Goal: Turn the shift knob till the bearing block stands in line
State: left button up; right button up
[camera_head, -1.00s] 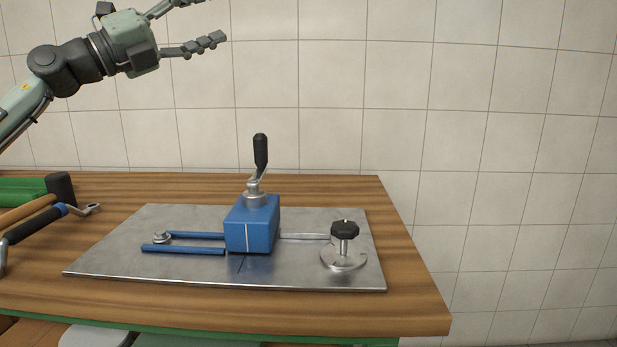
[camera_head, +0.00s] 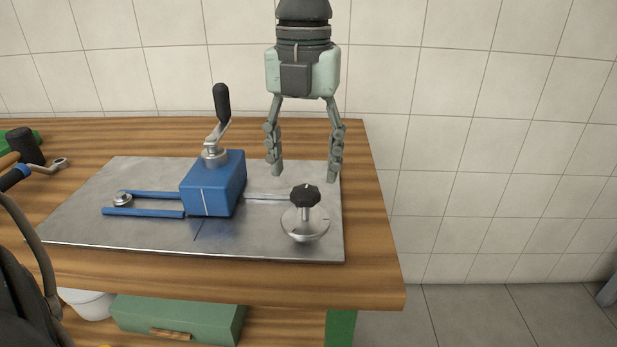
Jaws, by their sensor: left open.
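The shift knob (camera_head: 305,196) is a black lobed knob on a metal post with a round base, at the right of the steel plate. The bearing block (camera_head: 212,190) is blue, left of the knob, with a white line on its front face. A dark line (camera_head: 200,231) runs on the plate in front of it; I cannot tell whether the two lines meet exactly. My left gripper (camera_head: 304,174) points down, open and empty, its fingertips just above or behind the knob, apart from it. My right gripper is out of view.
A crank handle (camera_head: 221,105) stands up from the block. Blue rails (camera_head: 145,212) lie left of it on the plate (camera_head: 90,220). Tools (camera_head: 25,147) lie at the bench's left. The bench top (camera_head: 375,245) is clear right of the plate.

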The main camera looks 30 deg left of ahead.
aim_at(306, 190)
pick_arm(q)
jog(key=shift+f, duration=1.9)
jog(key=c, duration=1.1)
